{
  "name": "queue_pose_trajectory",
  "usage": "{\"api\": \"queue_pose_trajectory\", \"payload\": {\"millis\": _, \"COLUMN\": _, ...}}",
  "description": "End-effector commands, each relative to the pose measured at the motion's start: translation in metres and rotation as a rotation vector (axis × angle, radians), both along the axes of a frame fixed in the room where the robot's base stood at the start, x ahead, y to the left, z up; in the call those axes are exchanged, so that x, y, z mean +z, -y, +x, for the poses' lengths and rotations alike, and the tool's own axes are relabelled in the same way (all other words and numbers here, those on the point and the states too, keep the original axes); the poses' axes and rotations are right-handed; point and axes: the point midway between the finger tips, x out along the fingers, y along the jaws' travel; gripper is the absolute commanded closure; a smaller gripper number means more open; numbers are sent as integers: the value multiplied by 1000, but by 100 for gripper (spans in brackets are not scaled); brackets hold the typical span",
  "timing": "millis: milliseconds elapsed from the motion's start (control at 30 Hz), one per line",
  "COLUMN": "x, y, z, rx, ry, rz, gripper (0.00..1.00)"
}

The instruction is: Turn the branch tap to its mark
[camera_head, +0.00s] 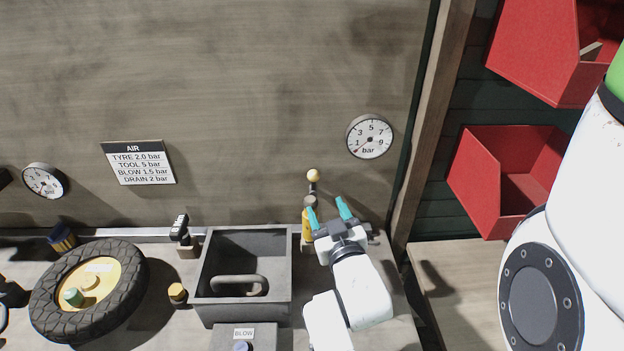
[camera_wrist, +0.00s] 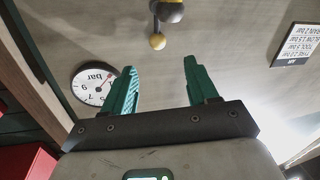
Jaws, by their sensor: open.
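What looks like the branch tap is a small lever with a pale yellow ball knob (camera_head: 313,175) above a grey body and a yellow upright part (camera_head: 307,226), in front of the back wall. In the wrist view the yellow ball (camera_wrist: 157,42) shows upside down, beyond the gap between my fingers. My gripper (camera_head: 328,209) is open and empty, with teal fingers pointing toward the wall. It is just right of the tap and below the knob, apart from the knob. The fingers also show in the wrist view (camera_wrist: 160,66). I cannot make out the tap's mark.
A round bar gauge (camera_head: 369,137) hangs right of the tap, and an AIR pressure sign (camera_head: 139,163) hangs left. A grey open bin (camera_head: 200,292) stands left of my gripper, beside a tyre (camera_head: 48,310). Red bins (camera_head: 475,170) are at the right, beyond a timber post (camera_head: 428,130).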

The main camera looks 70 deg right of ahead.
Motion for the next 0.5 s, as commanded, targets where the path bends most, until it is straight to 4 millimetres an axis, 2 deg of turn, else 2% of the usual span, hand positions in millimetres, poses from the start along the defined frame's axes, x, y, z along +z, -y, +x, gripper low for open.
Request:
{"api": "queue_pose_trajectory", "payload": {"millis": 267, "x": 5, "y": 19, "z": 8, "rx": -12, "ry": 8, "rz": -19, "gripper": 42}}
{"api": "queue_pose_trajectory", "payload": {"millis": 500, "x": 5, "y": 56, "z": 32, "rx": -12, "ry": 8, "rz": -19, "gripper": 42}}
